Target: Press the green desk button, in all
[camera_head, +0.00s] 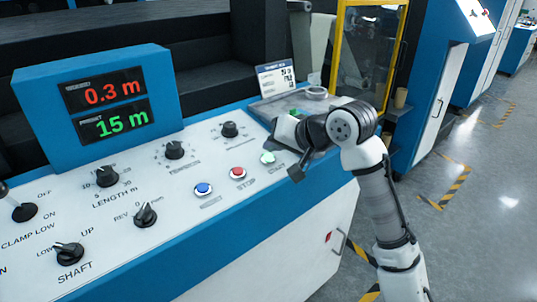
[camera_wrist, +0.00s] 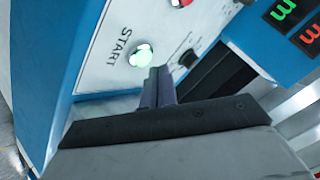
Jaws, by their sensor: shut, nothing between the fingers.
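The green button (camera_head: 267,157) is at the right end of the sloped white control panel, right of the red button. In the wrist view the green button (camera_wrist: 141,55) looks bright, beside the word START. My gripper (camera_wrist: 158,72) is shut and empty, its fingertips just below and right of the button in that view. Whether the tips touch the button or panel cannot be told. In the head view my gripper (camera_head: 294,170) is partly hidden by my own wrist, close to the button's right side.
A red STOP button (camera_head: 237,173) and a blue button (camera_head: 203,189) sit left of the green one. Several black knobs spread over the panel. A display box (camera_head: 100,108) reads 0.3 m and 15 m. A tray (camera_head: 272,108) with small items lies behind my wrist.

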